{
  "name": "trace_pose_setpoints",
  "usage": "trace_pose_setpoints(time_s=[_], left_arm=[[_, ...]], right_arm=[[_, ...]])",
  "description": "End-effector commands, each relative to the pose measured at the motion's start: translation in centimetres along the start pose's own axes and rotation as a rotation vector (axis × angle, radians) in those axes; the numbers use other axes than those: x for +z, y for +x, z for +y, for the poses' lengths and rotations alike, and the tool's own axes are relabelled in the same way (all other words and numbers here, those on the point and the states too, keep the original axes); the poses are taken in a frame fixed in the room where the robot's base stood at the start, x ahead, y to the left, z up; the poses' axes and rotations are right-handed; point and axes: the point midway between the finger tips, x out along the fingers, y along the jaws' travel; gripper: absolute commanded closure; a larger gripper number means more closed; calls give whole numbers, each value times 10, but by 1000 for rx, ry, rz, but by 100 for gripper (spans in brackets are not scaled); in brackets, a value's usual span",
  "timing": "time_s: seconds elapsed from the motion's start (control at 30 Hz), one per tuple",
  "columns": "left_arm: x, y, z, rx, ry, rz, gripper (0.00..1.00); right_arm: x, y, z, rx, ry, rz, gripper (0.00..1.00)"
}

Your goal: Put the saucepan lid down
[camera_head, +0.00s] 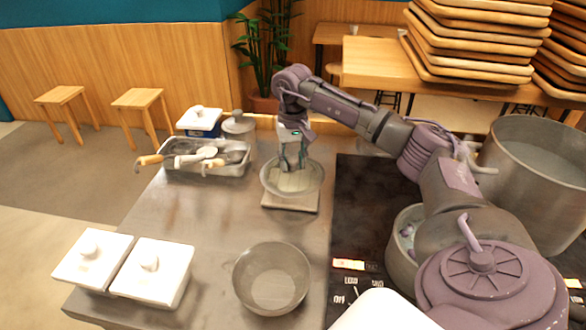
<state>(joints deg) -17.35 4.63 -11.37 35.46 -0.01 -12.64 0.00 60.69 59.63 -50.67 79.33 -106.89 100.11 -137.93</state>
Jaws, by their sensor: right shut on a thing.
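The saucepan lid (271,186) is round and see-through with a grey rim. It is in the upper middle of the head view, over a small square board (290,207) on the counter. My right gripper (291,168) points down at the lid's middle and is shut on it. The fingers hide the lid's handle, and I cannot tell whether the lid touches the board. The saucepan (398,262) is on the dark stove, uncovered, partly hidden behind my right arm. My left gripper is not in view.
A large pot (540,190) stands at the right. An empty bowl (271,280) is on the front counter, beside two white lidded containers (150,273). A metal tray of utensils (232,166) and a lidded jar (239,126) are behind. The counter's left middle is clear.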

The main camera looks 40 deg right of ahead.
Motion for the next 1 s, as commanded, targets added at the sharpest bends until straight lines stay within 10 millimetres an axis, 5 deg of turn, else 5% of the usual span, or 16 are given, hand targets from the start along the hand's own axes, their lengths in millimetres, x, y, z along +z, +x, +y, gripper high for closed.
trace_pose_setpoints(time_s=[0.2, 0.57, 0.6, 0.73, 1.0], left_arm=[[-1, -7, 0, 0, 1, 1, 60], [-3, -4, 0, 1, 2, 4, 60], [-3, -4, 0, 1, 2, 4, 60], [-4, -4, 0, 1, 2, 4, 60], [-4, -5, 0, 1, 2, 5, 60]], right_arm=[[1, 30, 1, 2, -1, -3, 100], [1, 36, 0, 0, -1, 0, 100], [1, 36, 0, 1, -1, -1, 60], [1, 36, 1, 1, -1, -1, 39], [1, 35, 1, 1, -1, -1, 38]])
